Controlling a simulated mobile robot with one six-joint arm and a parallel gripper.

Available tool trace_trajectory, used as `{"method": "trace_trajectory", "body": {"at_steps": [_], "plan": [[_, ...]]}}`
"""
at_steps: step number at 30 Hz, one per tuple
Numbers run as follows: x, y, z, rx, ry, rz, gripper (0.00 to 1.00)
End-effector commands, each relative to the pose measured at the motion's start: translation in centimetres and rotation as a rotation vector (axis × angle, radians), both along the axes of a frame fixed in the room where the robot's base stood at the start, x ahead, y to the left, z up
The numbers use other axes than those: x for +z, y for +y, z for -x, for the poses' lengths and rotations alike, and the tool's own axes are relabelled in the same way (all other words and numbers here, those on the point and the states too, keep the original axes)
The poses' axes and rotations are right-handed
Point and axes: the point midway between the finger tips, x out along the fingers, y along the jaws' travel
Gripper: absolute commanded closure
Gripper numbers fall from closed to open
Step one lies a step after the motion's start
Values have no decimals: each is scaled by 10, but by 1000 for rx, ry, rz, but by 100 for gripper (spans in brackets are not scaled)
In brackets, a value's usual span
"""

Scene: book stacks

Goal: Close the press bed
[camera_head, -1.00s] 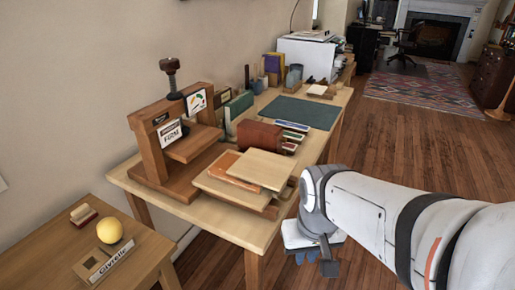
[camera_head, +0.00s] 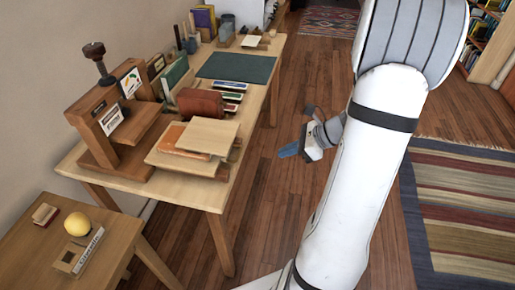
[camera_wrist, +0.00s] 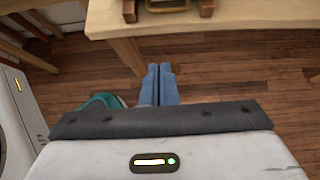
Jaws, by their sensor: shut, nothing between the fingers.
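The wooden press (camera_head: 109,122) with a dark screw on top stands on the left part of the long table. Its bed (camera_head: 196,166) sticks out to the right of the press frame, toward the table's near edge. An orange-brown book or board and a pale board (camera_head: 208,135) lie on the bed. My gripper (camera_head: 286,151) is off the table to the right of the bed, above the floor, clear of it. Its blue fingers (camera_wrist: 158,75) are shut and empty. Brown wooden parts (camera_wrist: 168,9) show at the top of the wrist view, on the table.
The long table (camera_head: 213,203) also carries a dark green mat (camera_head: 236,68), a reddish-brown block (camera_head: 200,103) and several books. Open wooden floor (camera_head: 265,190) lies right of the long table.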

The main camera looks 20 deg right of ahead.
Motion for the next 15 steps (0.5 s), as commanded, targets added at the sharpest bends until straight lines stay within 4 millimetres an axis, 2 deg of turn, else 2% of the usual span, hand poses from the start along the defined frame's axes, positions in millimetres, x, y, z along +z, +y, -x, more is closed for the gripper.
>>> {"method": "trace_trajectory", "body": {"at_steps": [15], "plan": [[-65,64,-40,10,2,2,100]]}}
